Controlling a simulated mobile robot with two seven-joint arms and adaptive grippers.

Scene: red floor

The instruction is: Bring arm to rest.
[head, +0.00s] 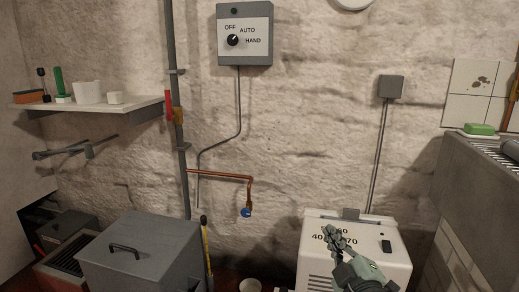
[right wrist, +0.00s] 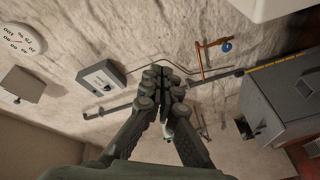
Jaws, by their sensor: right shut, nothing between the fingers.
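My right gripper (head: 336,236) is at the lower right of the head view, in front of the white box with numbers on its top (head: 396,251). It hides part of the numbers; whether it touches the box I cannot tell. In the right wrist view the right gripper (right wrist: 163,75) has its fingers together with nothing between them. My left gripper does not show in the head view.
A grey lidded box (head: 145,258) stands at lower left. A shelf (head: 85,107) holds several small items. A copper pipe (head: 220,174) with a blue tap (head: 246,212) and a switch box (head: 245,55) are on the wall. A stone counter (head: 470,175) stands at right.

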